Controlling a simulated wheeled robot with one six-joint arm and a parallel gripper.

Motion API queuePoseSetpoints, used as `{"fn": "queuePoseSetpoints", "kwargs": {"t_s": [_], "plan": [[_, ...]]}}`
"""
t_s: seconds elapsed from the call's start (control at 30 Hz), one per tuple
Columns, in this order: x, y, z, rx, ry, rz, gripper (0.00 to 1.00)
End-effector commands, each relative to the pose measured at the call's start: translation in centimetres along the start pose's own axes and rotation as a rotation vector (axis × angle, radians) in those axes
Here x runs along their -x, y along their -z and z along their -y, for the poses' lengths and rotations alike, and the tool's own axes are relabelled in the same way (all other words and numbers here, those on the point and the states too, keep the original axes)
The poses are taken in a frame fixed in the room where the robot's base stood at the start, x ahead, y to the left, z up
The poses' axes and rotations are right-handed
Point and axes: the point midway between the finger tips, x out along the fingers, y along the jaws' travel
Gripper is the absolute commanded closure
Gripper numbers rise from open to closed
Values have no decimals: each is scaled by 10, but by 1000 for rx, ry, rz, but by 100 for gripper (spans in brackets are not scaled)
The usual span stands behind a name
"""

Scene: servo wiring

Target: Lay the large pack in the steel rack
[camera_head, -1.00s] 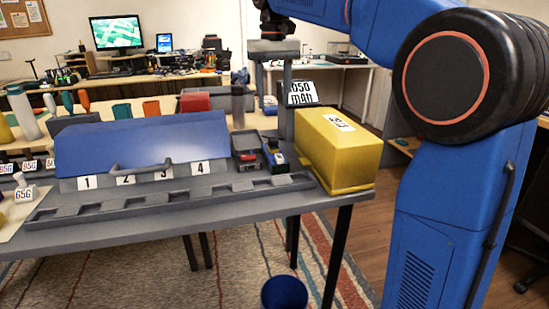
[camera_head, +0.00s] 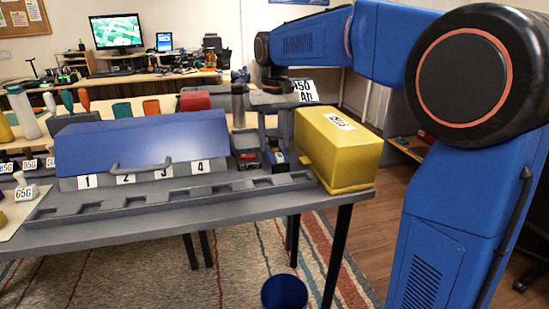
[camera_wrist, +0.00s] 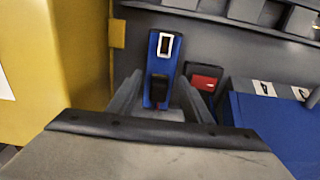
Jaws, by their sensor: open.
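The large pack, a blue block with a white-framed label and a dark end (camera_wrist: 166,47), lies in a dark grey tray. In the head view the blue pack (camera_head: 279,160) is partly hidden by my gripper. My gripper (camera_head: 273,146) is open and points down over the pack. In the wrist view its two fingers (camera_wrist: 160,97) stand on either side of the pack's dark end, with gaps visible. A long grey slotted rack (camera_head: 160,203), seemingly the steel rack, lies along the table's front; its slots look empty. Part of it shows in the wrist view (camera_wrist: 225,22).
A smaller red pack (camera_wrist: 205,82) lies right of the blue pack in the wrist view. A yellow box (camera_head: 345,160) stands close beside my gripper. A blue sloped box (camera_head: 140,142) with numbers 1 to 4 and a handle stands behind the rack. A placard (camera_head: 305,91) stands behind.

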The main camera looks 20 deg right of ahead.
Motion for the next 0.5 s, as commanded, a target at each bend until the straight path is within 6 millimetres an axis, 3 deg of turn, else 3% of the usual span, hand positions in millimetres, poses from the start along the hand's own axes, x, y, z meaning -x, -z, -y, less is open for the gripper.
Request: {"fn": "queuePoseSetpoints", "kwargs": {"t_s": [0.2,0.5], "plan": [[-24,-1,0,0,0,2,55],[-27,0,0,0,0,0,57]]}}
